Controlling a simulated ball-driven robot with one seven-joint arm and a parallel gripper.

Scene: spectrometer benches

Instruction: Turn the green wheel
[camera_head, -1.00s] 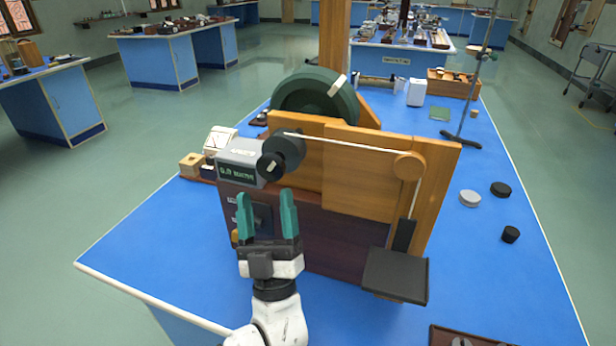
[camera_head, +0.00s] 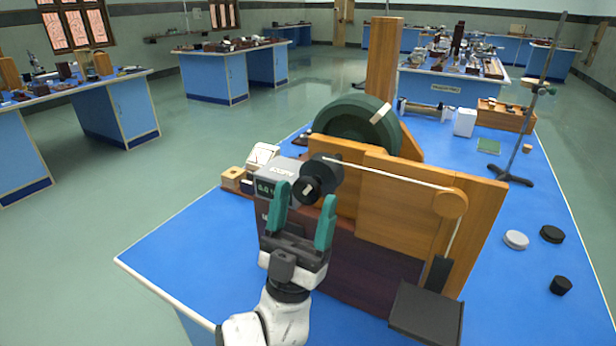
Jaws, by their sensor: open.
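The green wheel (camera_head: 358,122) is dark green with a pale mark near its upper right rim. It stands upright behind a wooden panel (camera_head: 388,178), which hides its lower part. My gripper (camera_head: 304,204) has two teal fingers, spread apart and pointing up, with nothing held between them. It is in front of the panel, below and left of the wheel, and apart from it. A black cylindrical drum or knob (camera_head: 322,176) shows just above and between the fingertips. I cannot tell whether the fingers touch it.
A cord runs from the black drum to a wooden pulley (camera_head: 451,204) and down towards a black platform (camera_head: 427,312). A grey display box (camera_head: 282,172) is left of the drum. A stand (camera_head: 512,174) and several small discs are on the right. The bench's left front is clear.

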